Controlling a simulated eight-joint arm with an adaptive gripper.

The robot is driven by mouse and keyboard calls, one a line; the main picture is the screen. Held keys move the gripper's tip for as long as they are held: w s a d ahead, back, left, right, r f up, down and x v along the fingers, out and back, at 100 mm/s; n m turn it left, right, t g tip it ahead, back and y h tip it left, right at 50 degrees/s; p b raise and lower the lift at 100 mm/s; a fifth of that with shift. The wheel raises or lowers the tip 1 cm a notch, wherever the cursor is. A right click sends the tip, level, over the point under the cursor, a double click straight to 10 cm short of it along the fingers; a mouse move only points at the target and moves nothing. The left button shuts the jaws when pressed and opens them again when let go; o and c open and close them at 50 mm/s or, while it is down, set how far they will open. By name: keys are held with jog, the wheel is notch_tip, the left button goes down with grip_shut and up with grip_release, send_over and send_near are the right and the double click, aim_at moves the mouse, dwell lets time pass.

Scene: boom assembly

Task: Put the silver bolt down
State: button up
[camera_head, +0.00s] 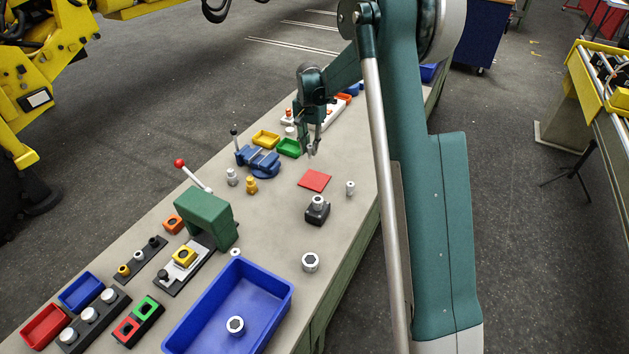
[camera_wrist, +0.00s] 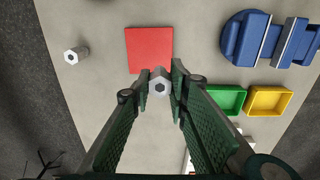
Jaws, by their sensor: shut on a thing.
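My gripper (camera_head: 312,138) hangs over the bench near the red square mat. In the wrist view my gripper (camera_wrist: 160,84) is shut on the silver bolt (camera_wrist: 160,87), whose hex head faces the camera between the fingertips. In the head view the silver bolt (camera_head: 309,151) shows small below the fingers. The red mat (camera_head: 314,180) lies flat and empty on the bench. In the wrist view the red mat (camera_wrist: 149,46) is just beyond the fingertips. I cannot tell how high the bolt is above the bench.
Another silver bolt (camera_head: 350,187) stands right of the mat, and a dark block with a silver piece (camera_head: 317,210) sits below it. A blue vise (camera_head: 258,160), a green tray (camera_head: 289,147) and a yellow tray (camera_head: 265,139) are to the left. A large blue bin (camera_head: 190,330) is nearer.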

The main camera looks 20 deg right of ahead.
aim_at(310, 158)
jog(key=shift+f, duration=0.1)
jog(key=shift+f, duration=3)
jog(key=shift+f, duration=1.9)
jog(key=shift+f+b, duration=0.15)
jog(key=shift+b, duration=0.2)
jog(key=o, duration=1)
notch_tip(310, 158, up, 12)
jog(key=shift+r+p, duration=0.2)
jog(key=shift+p, duration=0.2)
